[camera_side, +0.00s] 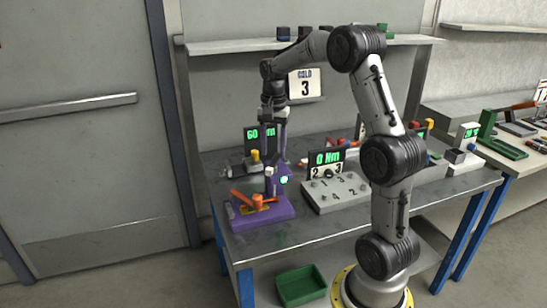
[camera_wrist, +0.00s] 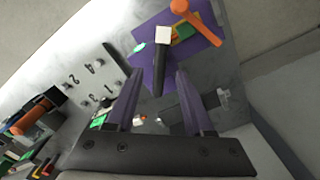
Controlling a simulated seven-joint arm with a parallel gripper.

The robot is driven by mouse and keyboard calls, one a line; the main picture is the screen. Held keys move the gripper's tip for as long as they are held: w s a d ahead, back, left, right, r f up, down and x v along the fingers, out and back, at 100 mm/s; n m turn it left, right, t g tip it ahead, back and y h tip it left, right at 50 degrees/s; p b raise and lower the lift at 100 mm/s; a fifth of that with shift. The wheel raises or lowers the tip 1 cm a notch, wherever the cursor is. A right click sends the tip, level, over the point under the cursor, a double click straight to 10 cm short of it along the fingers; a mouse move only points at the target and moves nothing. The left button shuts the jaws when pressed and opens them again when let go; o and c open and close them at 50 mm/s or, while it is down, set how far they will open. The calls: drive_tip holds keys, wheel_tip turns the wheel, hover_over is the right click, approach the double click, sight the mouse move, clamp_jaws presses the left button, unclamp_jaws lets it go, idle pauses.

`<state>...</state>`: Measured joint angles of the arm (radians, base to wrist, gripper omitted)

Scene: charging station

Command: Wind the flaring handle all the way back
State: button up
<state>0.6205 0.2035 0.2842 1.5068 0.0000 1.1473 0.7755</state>
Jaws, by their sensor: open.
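A white-topped piece (camera_side: 269,171) rises beside the handle. In the wrist view, the orange handle (camera_wrist: 196,22) is at the top right, the white top (camera_wrist: 163,36) lies ahead of my fingertips, and the green light (camera_wrist: 139,48) is left of it. My gripper (camera_wrist: 159,74) is open and empty, its purple fingers apart. In the side view, my gripper (camera_side: 274,140) points down above and behind the device, apart from the orange handle.
A grey numbered panel (camera_side: 337,193) with knobs and a "0 Nm" display (camera_side: 326,160) stands right of the device. A "60 Nm" display unit (camera_side: 258,138) stands behind it. A shelf (camera_side: 230,46) runs above. The table's front left edge is near the device.

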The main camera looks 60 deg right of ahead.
sight(274, 160)
drive_tip(key=shift+f, duration=1.7)
clamp_jaws()
